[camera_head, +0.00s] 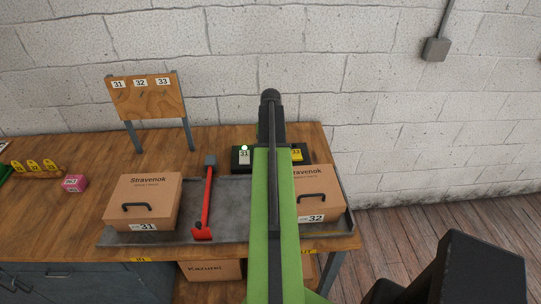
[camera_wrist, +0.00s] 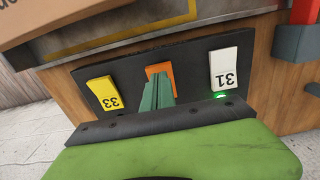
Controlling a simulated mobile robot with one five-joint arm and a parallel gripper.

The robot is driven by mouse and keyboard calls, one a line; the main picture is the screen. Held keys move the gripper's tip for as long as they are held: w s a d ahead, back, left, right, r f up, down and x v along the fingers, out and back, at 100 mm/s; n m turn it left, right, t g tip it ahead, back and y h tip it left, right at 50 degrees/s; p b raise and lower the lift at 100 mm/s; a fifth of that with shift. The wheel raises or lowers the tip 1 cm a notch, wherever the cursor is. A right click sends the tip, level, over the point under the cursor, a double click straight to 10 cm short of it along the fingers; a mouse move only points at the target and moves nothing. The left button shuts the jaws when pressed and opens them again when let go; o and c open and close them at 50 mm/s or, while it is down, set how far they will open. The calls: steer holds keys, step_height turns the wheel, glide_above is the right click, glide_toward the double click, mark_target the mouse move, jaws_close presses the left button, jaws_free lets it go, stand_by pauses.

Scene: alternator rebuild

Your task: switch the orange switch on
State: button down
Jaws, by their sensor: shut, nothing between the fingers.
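The orange switch (camera_wrist: 157,69) sits in the middle of a black panel (camera_wrist: 194,64), between a yellow switch marked 33 (camera_wrist: 105,92) and a white switch marked 31 (camera_wrist: 224,70). My gripper (camera_wrist: 158,82) is shut and empty, its green fingers in front of the orange switch and hiding its lower part. I cannot tell whether they touch. In the head view the panel (camera_head: 236,167) lies at the back of the bench, with the white switch (camera_head: 244,157) and yellow switch (camera_head: 296,154) showing; my arm hides the orange one. A green light (camera_wrist: 220,96) glows beside the white switch.
Cardboard boxes marked 31 (camera_head: 144,195) and 32 (camera_head: 318,190) stand on a grey tray (camera_head: 232,215) on either side of my arm. A red-handled hammer (camera_head: 207,200) lies left of my arm. A wooden sign (camera_head: 145,98) stands at back left.

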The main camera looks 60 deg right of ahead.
steer(key=shift+f+b, duration=1)
stand_by(0.6)
steer(key=shift+r, duration=0.1)
step_height(320, 180, up, 7)
steer(key=p, duration=0.7)
